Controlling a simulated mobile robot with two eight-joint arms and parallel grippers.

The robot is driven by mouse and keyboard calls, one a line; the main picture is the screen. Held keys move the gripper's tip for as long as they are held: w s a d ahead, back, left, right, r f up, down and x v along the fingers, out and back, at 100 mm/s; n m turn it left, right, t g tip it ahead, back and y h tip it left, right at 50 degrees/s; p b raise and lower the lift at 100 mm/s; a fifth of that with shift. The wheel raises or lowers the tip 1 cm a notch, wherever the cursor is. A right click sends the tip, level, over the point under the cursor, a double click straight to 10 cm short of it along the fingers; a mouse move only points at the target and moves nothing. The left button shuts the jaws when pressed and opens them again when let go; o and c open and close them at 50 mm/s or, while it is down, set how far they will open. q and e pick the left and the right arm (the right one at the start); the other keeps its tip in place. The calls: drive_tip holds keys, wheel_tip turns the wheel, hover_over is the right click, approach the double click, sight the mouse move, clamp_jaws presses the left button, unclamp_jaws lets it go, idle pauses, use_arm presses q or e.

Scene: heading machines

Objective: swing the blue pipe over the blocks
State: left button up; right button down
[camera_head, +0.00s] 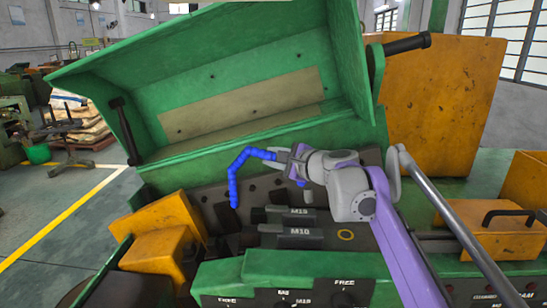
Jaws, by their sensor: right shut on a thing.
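The blue pipe (237,167) is a segmented, bent tube. Its upper end runs right to my right gripper (281,157), which is shut on it. Its lower end hangs down to the left, in front of the machine's dark back plate. The dark blocks stand below and to the right of the pipe: one marked M10 (291,214) and a nearer one, also marked M10 (296,236). The pipe's free end appears left of the blocks; whether it touches anything there I cannot tell. My left gripper is out of view.
A green hood (215,78) stands open behind the pipe. Yellow housings (160,253) are at the lower left, and a large yellow cabinet (440,105) is at the right. A grey bar (455,220) slants across the right. A green front panel (330,267) lies below the blocks.

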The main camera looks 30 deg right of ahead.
drive_tip(key=c, duration=0.7)
unclamp_jaws()
drive_tip(key=shift+o, duration=0.2)
drive_tip(key=v, duration=1)
drive_tip(key=shift+s, duration=0.35)
drive_tip(key=shift+d, duration=0.1)
